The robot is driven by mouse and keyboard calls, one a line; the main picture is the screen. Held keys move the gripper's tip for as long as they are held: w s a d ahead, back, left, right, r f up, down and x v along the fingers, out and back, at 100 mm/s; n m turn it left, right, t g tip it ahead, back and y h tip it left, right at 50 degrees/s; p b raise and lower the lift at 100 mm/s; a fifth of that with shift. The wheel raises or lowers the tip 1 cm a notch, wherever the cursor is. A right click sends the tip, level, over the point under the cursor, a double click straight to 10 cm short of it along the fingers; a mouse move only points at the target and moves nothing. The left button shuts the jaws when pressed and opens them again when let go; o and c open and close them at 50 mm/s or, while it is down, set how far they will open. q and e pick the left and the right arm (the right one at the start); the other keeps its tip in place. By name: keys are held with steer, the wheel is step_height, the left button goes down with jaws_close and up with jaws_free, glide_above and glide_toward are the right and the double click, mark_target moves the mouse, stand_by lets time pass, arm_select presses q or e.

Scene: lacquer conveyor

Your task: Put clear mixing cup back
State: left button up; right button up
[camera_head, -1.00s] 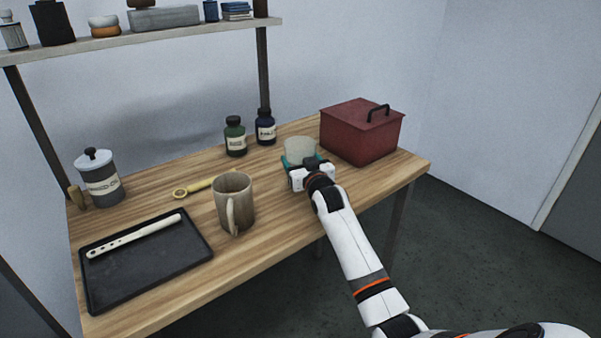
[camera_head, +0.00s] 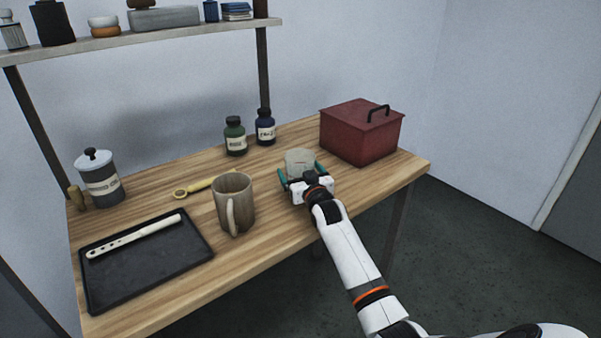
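The clear mixing cup (camera_head: 299,160) is a translucent, pale cup standing upright on the wooden table, left of the red box. My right gripper (camera_head: 302,171) is at the cup's near side. Its teal fingers are spread apart on the left and right of the cup, with a gap visible at least on the left. The cup's lower front is partly hidden by the gripper. My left gripper is not in view.
A red lidded box (camera_head: 361,131) stands right of the cup. Green (camera_head: 235,137) and blue (camera_head: 265,127) bottles stand behind it. A beige mug (camera_head: 233,202), yellow tool (camera_head: 205,186), black tray (camera_head: 197,252) and lidded jar (camera_head: 101,180) are left. A shelf (camera_head: 150,33) hangs above.

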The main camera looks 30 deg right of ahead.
steer(key=shift+s+r, duration=0.1)
steer(key=shift+r, duration=0.1)
steer(key=v, duration=1.2)
